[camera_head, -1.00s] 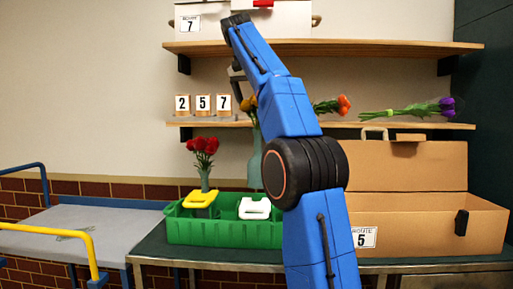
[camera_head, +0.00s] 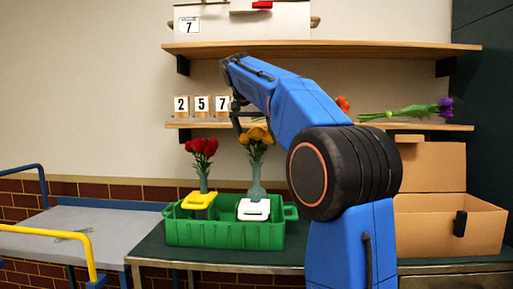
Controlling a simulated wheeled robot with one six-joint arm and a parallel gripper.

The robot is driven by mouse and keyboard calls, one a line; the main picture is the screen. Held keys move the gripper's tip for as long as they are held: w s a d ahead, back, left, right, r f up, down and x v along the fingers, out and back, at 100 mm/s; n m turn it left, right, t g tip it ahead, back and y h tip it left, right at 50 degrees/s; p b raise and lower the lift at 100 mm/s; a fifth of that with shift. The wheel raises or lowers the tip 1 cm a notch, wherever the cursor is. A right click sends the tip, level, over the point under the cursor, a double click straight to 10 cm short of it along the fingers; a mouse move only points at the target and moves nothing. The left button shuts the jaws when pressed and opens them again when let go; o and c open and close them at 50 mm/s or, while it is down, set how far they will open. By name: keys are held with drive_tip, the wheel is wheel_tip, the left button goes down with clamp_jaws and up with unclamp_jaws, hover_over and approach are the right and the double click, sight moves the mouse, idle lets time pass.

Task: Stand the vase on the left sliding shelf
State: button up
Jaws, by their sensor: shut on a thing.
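A glassy green vase (camera_head: 256,182) with orange-yellow flowers (camera_head: 257,138) is upright over the right part of the green crate, and its lower end is hidden behind the white handled piece. My gripper (camera_head: 243,124) is directly above and against these flowers. It is shut on the vase with its flowers, though the grip itself is hard to see. Another vase (camera_head: 204,184) with red flowers (camera_head: 202,147) stands at the crate's left, behind a yellow handled piece. I cannot tell which surface is the left sliding shelf.
The green crate (camera_head: 222,234) stands on the dark bench. An open cardboard case (camera_head: 437,225) is at right. A grey surface (camera_head: 95,222) with blue and yellow rails is at left. Number blocks (camera_head: 202,105) and purple flowers (camera_head: 440,107) are on the lower wall shelf.

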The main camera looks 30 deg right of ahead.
sight(256, 161)
drive_tip(key=shift+f, duration=1.95)
drive_tip(key=o, duration=1.8)
drive_tip(key=shift+w+d+r+v, duration=0.1)
drive_tip(key=shift+v, duration=2.8)
drive_tip(key=shift+w+d+r+v, duration=0.1)
drive_tip(key=shift+v, duration=2.8)
drive_tip(key=shift+w+d+r+v, duration=0.1)
drive_tip(key=shift+v, duration=2.85)
drive_tip(key=shift+f, duration=0.1)
